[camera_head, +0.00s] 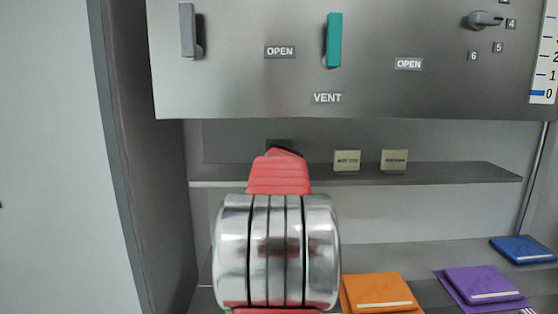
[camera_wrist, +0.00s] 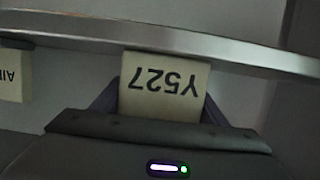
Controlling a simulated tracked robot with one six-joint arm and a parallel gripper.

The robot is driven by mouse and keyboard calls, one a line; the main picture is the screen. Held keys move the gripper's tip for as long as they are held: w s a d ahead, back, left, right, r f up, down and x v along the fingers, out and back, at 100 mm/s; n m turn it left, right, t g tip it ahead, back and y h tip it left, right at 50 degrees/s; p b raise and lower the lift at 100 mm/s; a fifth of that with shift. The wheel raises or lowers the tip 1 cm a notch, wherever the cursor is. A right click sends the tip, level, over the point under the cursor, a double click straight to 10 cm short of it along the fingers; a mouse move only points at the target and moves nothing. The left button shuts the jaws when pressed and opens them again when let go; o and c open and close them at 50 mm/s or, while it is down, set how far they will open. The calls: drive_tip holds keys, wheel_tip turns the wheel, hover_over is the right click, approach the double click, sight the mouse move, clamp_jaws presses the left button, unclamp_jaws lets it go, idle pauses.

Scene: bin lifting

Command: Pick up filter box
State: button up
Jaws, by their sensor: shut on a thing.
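A beige box (camera_wrist: 163,88) marked "Y527", upside down in the wrist view, sits between the dark fingers of my gripper (camera_wrist: 160,103). The gripper is shut on it. In the head view my red and silver arm reaches to the shelf, and only a dark bit of my gripper (camera_head: 281,145) shows above the red link. The held box is hidden there. Whether it still touches the shelf is not clear.
Two beige boxes (camera_head: 347,160) (camera_head: 394,160) stand on the grey shelf (camera_head: 440,173) to the right. One beige box (camera_wrist: 14,76) shows at the left of the wrist view. A lever panel (camera_head: 240,85) overhangs the shelf. Orange (camera_head: 378,292), purple (camera_head: 482,283) and blue (camera_head: 522,248) items lie below.

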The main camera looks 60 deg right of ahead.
drive_tip(key=shift+c, duration=1.3)
drive_tip(key=shift+r, duration=0.15)
drive_tip(key=shift+r, duration=1.75)
drive_tip(key=s+a, duration=0.4)
drive_tip(key=a, duration=0.4)
drive_tip(key=s+a, duration=0.4)
drive_tip(key=a, duration=0.4)
drive_tip(key=shift+s+f, duration=0.1)
drive_tip(key=shift+s, duration=0.1)
